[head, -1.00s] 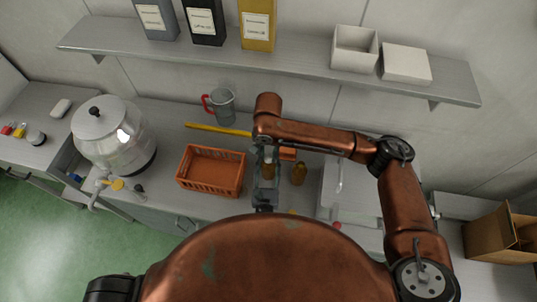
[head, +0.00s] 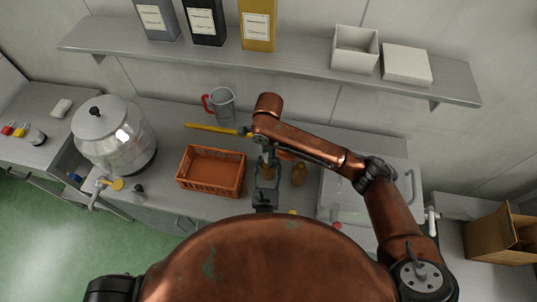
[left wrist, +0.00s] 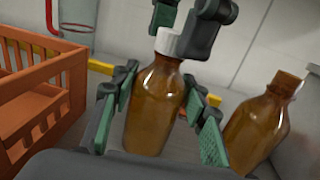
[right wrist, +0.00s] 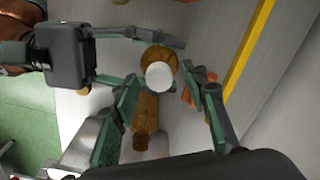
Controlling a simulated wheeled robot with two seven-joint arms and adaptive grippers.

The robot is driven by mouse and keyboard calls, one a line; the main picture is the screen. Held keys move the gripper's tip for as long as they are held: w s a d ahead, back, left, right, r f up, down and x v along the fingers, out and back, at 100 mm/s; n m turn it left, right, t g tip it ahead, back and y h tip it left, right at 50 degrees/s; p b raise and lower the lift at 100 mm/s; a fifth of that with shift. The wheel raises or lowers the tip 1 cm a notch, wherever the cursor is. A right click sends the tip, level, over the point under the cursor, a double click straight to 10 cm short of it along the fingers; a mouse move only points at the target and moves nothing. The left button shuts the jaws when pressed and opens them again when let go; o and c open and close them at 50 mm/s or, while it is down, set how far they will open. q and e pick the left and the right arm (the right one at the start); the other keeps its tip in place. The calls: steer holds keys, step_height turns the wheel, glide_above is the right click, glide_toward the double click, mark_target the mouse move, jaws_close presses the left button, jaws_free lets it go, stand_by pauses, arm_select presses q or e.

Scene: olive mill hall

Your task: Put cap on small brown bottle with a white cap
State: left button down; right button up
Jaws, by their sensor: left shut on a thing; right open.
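The small brown bottle (left wrist: 153,112) stands upright between the fingers of my left gripper (left wrist: 161,72), which is shut on it. The white cap (left wrist: 167,43) sits on the bottle's mouth; the right wrist view shows the cap (right wrist: 160,76) from above. I cannot tell whether it is tight. My right gripper (right wrist: 162,74) is open, its fingers on either side of the cap with gaps. In the head view, my right gripper (head: 264,147) is above my left gripper (head: 266,184), and the bottle is mostly hidden. A second brown bottle (left wrist: 262,128) stands to the right.
An orange crate (head: 211,193) is left of the bottles. A steel vat (head: 113,140) is far left. A grey shelf (head: 290,70) overhangs the bench. A pale lidded unit (head: 345,190) is right.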

steer(key=shift+r, duration=2.25)
steer(key=shift+c, duration=0.3)
